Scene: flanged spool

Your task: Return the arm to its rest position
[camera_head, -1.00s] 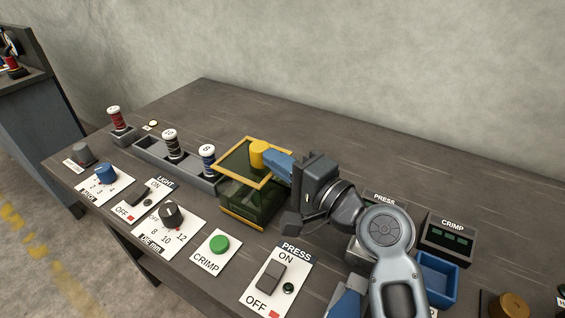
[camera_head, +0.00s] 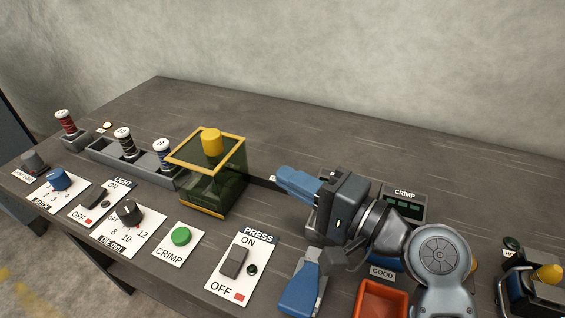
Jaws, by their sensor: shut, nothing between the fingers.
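My gripper (camera_head: 275,179) is shut and empty, with blue fingers. It hangs above the bench (camera_head: 330,130), to the right of the green press box with the yellow frame (camera_head: 212,180) and its yellow knob (camera_head: 211,141). The fingers point left towards the box and are apart from the knob. My arm comes in from the lower right and covers part of the bench there. A flanged spool with dark thread (camera_head: 126,143) and a blue one (camera_head: 164,155) stand in a grey rack (camera_head: 104,153). A red spool (camera_head: 66,124) stands at the far left.
Along the front edge lie the PRESS switch (camera_head: 235,262), the green CRIMP button (camera_head: 181,237) and several knobs. A CRIMP display (camera_head: 405,205), an orange bin (camera_head: 382,301) and a blue-handled tool (camera_head: 299,290) are near my arm. The bench behind is clear.

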